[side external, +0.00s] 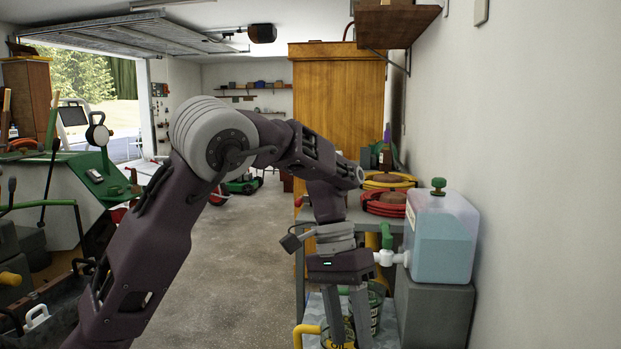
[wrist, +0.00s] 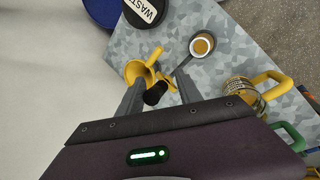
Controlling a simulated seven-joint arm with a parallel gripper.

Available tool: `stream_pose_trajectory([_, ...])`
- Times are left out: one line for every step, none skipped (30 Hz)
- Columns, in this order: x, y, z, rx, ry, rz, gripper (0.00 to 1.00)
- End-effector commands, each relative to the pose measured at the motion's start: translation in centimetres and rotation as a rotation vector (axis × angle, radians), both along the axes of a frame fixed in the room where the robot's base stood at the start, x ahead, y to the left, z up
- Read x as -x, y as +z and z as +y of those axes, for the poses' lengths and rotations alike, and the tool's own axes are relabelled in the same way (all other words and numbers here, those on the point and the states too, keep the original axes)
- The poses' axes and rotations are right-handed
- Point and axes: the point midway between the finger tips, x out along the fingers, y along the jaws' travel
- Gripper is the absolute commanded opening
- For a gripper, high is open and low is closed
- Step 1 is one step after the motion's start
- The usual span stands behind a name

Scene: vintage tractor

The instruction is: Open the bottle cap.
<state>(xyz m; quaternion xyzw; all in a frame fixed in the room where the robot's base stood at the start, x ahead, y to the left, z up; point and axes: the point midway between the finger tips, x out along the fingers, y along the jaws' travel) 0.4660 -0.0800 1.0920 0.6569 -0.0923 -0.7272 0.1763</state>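My gripper (side external: 349,335) points down over a low surface in the side view, its two fingers apart. In the wrist view my gripper (wrist: 160,77) also shows open. A small black capped thing (wrist: 155,93), possibly the bottle cap, appears between the fingers; I cannot tell whether they touch it. Beside it is a yellow funnel-like thing (wrist: 139,71). A translucent container of blue liquid (side external: 443,240) stands right of my gripper, with a green cap (side external: 438,186) on top and a white spigot (side external: 388,258). A dark bottle (side external: 386,155) stands farther back.
A patterned grey surface (wrist: 225,65) bears a round dish with an amber centre (wrist: 202,45) and a yellow-handled mug (wrist: 243,92). A black round lid marked WASTE (wrist: 146,10) is near the top. Red (side external: 385,205) and yellow (side external: 388,181) coils lie behind. The wall is close right.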

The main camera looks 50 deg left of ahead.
Motion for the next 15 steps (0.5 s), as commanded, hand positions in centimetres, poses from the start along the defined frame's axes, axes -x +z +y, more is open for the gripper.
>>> stream_pose_trajectory([0.6, 0.0, 0.6, 0.031, 0.007, -0.030, 0.41])
stream_pose_trajectory([0.8, -0.3, 1.0, 0.053, 0.011, -0.049, 0.41])
stream_pose_trajectory([1.3, -0.6, 1.4, 0.077, 0.010, -0.076, 0.41])
stream_pose_trajectory([1.5, -0.8, 1.7, 0.097, 0.012, -0.097, 0.41])
stream_pose_trajectory([1.8, -1.1, 2.0, 0.119, 0.012, -0.115, 0.41])
stream_pose_trajectory([2.2, -1.3, 2.3, 0.143, 0.012, -0.144, 0.41])
stream_pose_trajectory([2.5, -1.7, 2.6, 0.165, 0.012, -0.164, 0.41])
stream_pose_trajectory([2.7, -2.0, 2.9, 0.187, 0.013, -0.184, 0.41])
stream_pose_trajectory([3.1, -2.4, 3.3, 0.213, 0.016, -0.213, 0.41])
stream_pose_trajectory([3.4, -2.7, 3.5, 0.238, 0.015, -0.231, 0.41])
stream_pose_trajectory([3.7, -3.1, 3.8, 0.260, 0.016, -0.253, 0.41])
stream_pose_trajectory([4.0, -3.5, 4.1, 0.287, 0.017, -0.282, 0.41])
stream_pose_trajectory([4.2, -3.9, 4.3, 0.309, 0.016, -0.298, 0.41])
stream_pose_trajectory([4.4, -4.2, 4.5, 0.329, 0.018, -0.320, 0.41])
stream_pose_trajectory([4.7, -4.6, 4.8, 0.355, 0.018, -0.348, 0.41])
